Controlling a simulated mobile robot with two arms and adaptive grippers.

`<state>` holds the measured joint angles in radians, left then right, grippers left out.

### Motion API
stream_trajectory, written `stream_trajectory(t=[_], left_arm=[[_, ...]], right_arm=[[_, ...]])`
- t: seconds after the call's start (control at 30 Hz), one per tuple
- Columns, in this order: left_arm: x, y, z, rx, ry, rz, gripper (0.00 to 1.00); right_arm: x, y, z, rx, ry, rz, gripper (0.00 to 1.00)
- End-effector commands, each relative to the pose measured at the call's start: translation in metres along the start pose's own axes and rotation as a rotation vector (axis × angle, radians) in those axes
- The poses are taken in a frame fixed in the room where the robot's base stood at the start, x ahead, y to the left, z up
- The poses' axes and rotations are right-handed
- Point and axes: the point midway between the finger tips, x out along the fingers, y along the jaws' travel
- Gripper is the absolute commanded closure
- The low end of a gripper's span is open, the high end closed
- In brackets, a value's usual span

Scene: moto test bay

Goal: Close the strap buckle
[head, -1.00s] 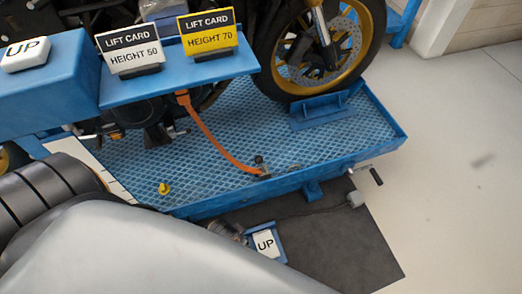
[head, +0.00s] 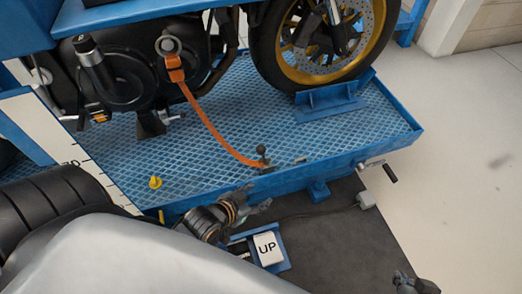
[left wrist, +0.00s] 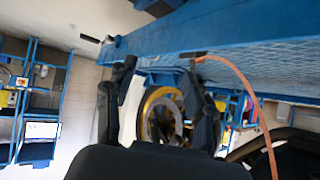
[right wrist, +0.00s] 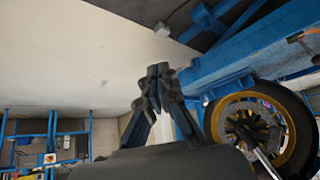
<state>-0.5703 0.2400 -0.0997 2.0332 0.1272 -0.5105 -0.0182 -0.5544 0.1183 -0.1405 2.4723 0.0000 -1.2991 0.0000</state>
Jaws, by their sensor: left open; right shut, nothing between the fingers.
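The orange strap (head: 200,115) runs from the motorcycle down to the lift platform's front edge. At its lower end is the small dark strap buckle (head: 264,160) with an upright lever that has a round knob. The strap also shows in the left wrist view (left wrist: 245,82). My left gripper (head: 258,203) is open and empty, in front of and below the platform edge, apart from the buckle. Its two spread fingers show in the left wrist view (left wrist: 160,75). My right gripper (head: 415,284) is at the bottom right, far from the buckle. Its fingers are together and empty in the right wrist view (right wrist: 157,72).
The blue lift platform (head: 330,145) carries a motorcycle (head: 120,75) with its front wheel in a chock (head: 335,105). A crank handle (head: 378,168) sticks out at the platform's right end. An UP pedal (head: 268,249) and a yellow peg (head: 155,182) are near. Floor at right is clear.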

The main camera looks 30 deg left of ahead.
Motion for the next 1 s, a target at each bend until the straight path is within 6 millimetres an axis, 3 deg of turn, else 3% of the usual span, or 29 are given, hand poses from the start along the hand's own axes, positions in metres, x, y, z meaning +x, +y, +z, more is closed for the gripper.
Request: stream_trajectory(t=[0.2, 0.43, 0.67, 0.87, 1.0], left_arm=[[0.012, -0.034, 0.0, 0.003, 0.288, -0.03, 0.46], [-0.005, -0.068, -0.001, 0.013, 0.535, -0.076, 0.46], [-0.015, -0.082, -0.003, 0.02, 0.635, -0.098, 0.46], [0.004, -0.085, -0.017, 0.02, 0.645, -0.099, 0.46], [0.027, -0.087, -0.034, 0.02, 0.646, -0.099, 0.46]], right_arm=[[-0.001, -0.004, -0.034, -0.003, 0.143, -0.008, 1.0], [-0.004, -0.006, -0.06, -0.005, 0.258, -0.014, 1.0], [-0.006, -0.008, -0.072, -0.006, 0.31, -0.017, 1.0], [-0.009, -0.011, -0.092, -0.007, 0.419, -0.024, 1.0], [-0.017, -0.015, -0.118, -0.008, 0.56, -0.033, 1.0]])
